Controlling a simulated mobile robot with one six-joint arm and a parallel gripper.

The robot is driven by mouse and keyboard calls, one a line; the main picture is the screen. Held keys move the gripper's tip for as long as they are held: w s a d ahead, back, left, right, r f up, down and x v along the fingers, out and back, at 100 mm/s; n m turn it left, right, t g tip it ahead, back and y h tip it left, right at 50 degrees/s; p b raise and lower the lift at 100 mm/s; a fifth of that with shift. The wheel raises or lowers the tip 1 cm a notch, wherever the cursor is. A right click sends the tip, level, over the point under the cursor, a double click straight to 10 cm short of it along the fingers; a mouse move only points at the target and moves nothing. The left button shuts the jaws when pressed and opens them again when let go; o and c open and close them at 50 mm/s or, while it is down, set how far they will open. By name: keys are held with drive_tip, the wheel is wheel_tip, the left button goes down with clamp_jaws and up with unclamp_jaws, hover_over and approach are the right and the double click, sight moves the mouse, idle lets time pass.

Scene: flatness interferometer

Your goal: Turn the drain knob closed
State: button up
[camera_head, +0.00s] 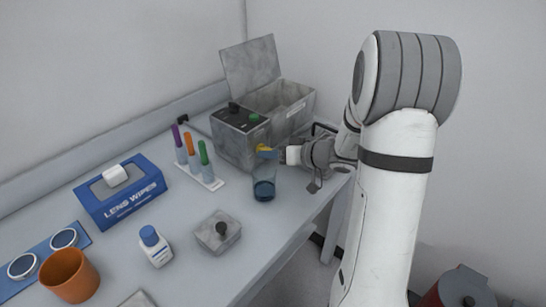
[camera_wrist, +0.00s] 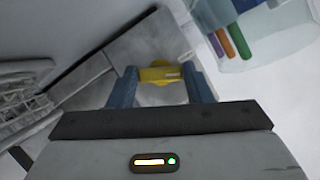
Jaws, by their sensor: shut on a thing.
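The yellow drain knob (camera_head: 264,149) sits low on the front of the grey bath unit (camera_head: 232,148), above a glass beaker (camera_head: 264,188) with dark blue liquid. In the wrist view, the knob (camera_wrist: 160,73) lies crosswise between the blue fingers of my gripper (camera_wrist: 160,78). The gripper is shut on it. In the head view, my gripper (camera_head: 275,154) reaches the knob from the right, and its fingers are partly hidden. The exact angle of the knob's handle is hard to tell.
The bath's lid (camera_head: 250,65) stands open. A white rack (camera_head: 205,180) with purple-, orange- and green-capped tubes stands left of the beaker. A lens wipes box (camera_head: 120,195), a white bottle (camera_head: 155,246), a grey block (camera_head: 218,232) and an orange cup (camera_head: 69,277) are further left.

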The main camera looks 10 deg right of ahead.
drive_tip(key=m+y+b, duration=0.1)
drive_tip(key=b, duration=0.2)
drive_tip(key=shift+f+m, duration=0.3)
drive_tip(key=shift+f, duration=0.1)
drive_tip(key=m+y+b, duration=0.1)
drive_tip(key=m+b, duration=0.1)
drive_tip(key=b, duration=0.1)
drive_tip(key=shift+d+g, duration=0.1)
drive_tip(key=shift+g, duration=0.2)
drive_tip(key=m+y+b, duration=0.1)
drive_tip(key=m+b, duration=0.1)
drive_tip(key=b, duration=0.1)
drive_tip(key=shift+r+m+y, duration=0.1)
drive_tip(key=shift+m+y, duration=0.2)
drive_tip(key=shift+m+y+b, duration=0.5)
drive_tip(key=shift+m, duration=0.5)
drive_tip(key=shift+r, duration=0.1)
drive_tip(key=o, duration=1)
drive_tip(key=shift+v, duration=3.9)
